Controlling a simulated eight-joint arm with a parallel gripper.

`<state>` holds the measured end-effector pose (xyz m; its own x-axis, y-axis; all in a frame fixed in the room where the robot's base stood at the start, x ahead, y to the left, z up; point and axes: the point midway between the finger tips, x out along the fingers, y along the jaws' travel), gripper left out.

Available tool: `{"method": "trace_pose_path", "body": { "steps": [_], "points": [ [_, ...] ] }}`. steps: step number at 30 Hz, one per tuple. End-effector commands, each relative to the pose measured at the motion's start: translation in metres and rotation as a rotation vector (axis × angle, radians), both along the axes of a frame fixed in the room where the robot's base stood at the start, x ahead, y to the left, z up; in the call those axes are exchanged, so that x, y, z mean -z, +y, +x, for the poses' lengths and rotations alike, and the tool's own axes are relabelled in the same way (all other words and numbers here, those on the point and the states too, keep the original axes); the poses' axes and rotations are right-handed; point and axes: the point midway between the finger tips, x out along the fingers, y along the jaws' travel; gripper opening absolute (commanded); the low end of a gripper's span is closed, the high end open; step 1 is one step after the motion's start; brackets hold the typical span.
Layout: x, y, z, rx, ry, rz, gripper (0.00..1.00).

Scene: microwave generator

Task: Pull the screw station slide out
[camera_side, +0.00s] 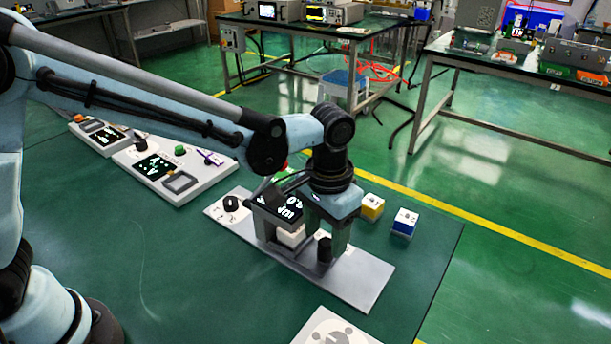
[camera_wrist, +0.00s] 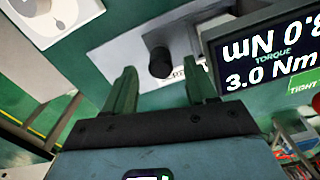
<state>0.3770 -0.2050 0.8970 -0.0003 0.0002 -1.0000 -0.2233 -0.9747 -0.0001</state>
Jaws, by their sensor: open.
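The screw station is a long light-grey plate (camera_side: 362,278) on the green table, with a dark display (camera_side: 284,204) above it. The display also shows in the wrist view (camera_wrist: 265,58), reading torque in Nm. A black upright knob (camera_side: 324,250), which looks like the slide's handle, stands on the plate. It also shows in the wrist view (camera_wrist: 160,62). My gripper (camera_side: 304,240) points down over the station, next to the display. Its fingers are spread, and in the wrist view the knob appears between the fingertips (camera_wrist: 161,78) with gaps on both sides. A whitish block (camera_side: 291,236) is partly hidden behind my gripper.
A black dial (camera_side: 231,203) sits at the plate's left end. Yellow-white (camera_side: 372,207) and blue-white (camera_side: 404,222) cubes stand behind the station. Another control panel (camera_side: 176,168) lies to the left, and a light plate (camera_side: 335,330) lies in front. Table space at front left is clear.

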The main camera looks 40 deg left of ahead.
Motion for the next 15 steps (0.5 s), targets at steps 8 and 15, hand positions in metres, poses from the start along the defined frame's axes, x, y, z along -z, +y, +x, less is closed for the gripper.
{"method": "trace_pose_path", "body": {
  "steps": [8,15],
  "points": [
    [0.032,0.0,0.0,0.0,0.0,0.0,0.57],
    [0.037,0.0,0.0,0.0,0.0,0.0,0.57]
  ]
}}
